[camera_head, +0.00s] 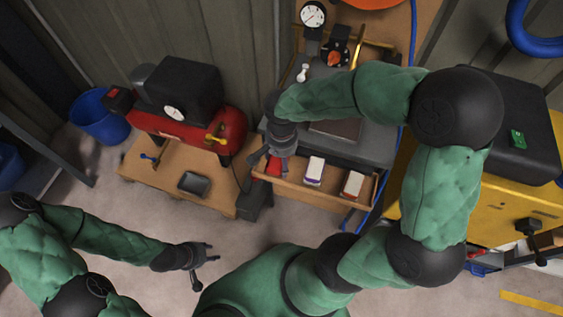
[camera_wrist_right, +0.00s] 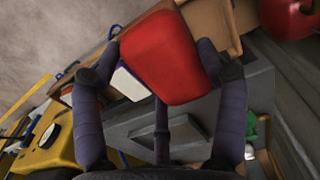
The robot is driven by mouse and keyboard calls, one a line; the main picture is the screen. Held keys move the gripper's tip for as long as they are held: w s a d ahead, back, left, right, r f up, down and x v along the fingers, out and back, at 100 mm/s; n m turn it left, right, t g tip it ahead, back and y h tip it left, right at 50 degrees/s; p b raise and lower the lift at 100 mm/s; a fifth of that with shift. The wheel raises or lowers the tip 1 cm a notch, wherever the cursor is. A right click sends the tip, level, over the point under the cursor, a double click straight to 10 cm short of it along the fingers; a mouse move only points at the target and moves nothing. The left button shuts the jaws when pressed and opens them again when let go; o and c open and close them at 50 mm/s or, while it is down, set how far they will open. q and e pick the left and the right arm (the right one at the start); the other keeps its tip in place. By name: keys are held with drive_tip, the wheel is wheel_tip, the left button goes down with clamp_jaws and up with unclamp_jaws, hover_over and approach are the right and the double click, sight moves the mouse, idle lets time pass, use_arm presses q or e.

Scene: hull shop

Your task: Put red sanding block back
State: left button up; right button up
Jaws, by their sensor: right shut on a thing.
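The red sanding block (camera_wrist_right: 165,58) is between the fingers of my right gripper (camera_wrist_right: 160,70) and fills the upper middle of the right wrist view. In the head view my right gripper (camera_head: 270,157) is at the left end of an open wooden drawer (camera_head: 330,191), with a small part of the red block (camera_head: 275,167) showing. I cannot tell whether the block touches the drawer floor. In the drawer are a white block with a purple base (camera_head: 314,171) and a white block with a red base (camera_head: 353,184). My left gripper (camera_head: 208,256) is open and empty above the floor.
A red compressor (camera_head: 230,131) stands on a wooden cart (camera_head: 225,184) left of the drawer, with a dark tray (camera_head: 193,183) on it. A yellow cabinet (camera_head: 487,205) is at right. A grey worktop lies behind the drawer.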

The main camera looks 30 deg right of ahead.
drive_tip(key=w+f, duration=0.1)
drive_tip(key=w+d+f+b, duration=0.1)
drive_tip(key=f, duration=0.1)
drive_tip(key=w+d+f+b, duration=0.1)
drive_tip(key=f, duration=0.1)
drive_tip(key=shift+w+d+f, duration=0.1)
drive_tip(key=shift+w+d, duration=0.05)
drive_tip(key=shift+w, duration=0.05)
drive_tip(key=shift+w+d+f+b, duration=0.15)
drive_tip(key=shift+f+b, duration=0.45)
drive_tip(key=shift+f, duration=1.1)
drive_tip(key=shift+f, duration=0.2)
drive_tip(key=o, duration=1.3)
drive_tip(key=shift+r, duration=0.15)
